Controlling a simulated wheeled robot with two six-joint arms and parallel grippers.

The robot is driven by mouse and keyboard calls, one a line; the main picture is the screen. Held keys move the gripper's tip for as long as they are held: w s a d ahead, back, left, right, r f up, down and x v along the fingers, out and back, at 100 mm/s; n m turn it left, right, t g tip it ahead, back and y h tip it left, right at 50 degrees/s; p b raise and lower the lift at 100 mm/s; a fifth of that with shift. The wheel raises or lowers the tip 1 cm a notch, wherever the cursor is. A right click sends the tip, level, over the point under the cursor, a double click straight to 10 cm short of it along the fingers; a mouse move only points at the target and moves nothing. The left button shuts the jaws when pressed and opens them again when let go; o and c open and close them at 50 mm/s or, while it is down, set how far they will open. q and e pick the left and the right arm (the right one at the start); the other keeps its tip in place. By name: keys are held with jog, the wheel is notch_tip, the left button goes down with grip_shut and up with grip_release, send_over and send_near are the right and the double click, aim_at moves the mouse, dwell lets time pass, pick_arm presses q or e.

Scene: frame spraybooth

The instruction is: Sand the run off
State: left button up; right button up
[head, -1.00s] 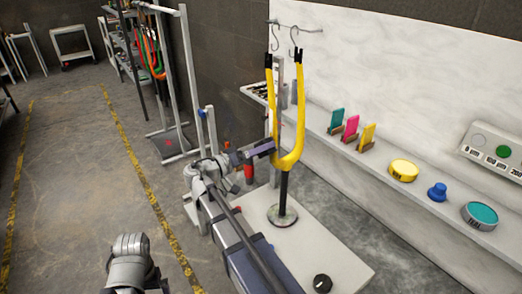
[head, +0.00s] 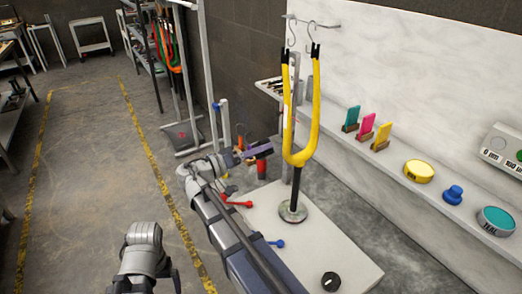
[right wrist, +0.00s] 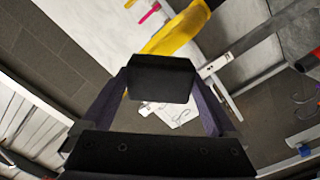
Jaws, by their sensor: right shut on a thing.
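A yellow fork (head: 313,110) stands upright on a dark post with a round foot, its two leg tips up near the hooks. My right gripper (head: 262,149) is just left of the fork's left leg, with a small gap between them. It is shut on a dark block (right wrist: 160,80), which shows between the purple fingers in the right wrist view. The fork (right wrist: 180,32) shows behind the block there. No run can be made out on the paint. My left arm shows at the bottom, but its gripper is out of view.
The pale bench (head: 335,240) has a black knob (head: 331,281), a red lever (head: 236,203) and a blue lever (head: 277,243). A wall ledge holds coloured cards, a yellow tin (head: 419,171), a blue knob (head: 453,194) and a teal tin (head: 497,221). The floor at left is open.

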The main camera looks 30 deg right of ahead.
jog(key=shift+a, duration=0.1)
jog(key=shift+s+a, duration=0.1)
jog(key=shift+a, duration=1.3)
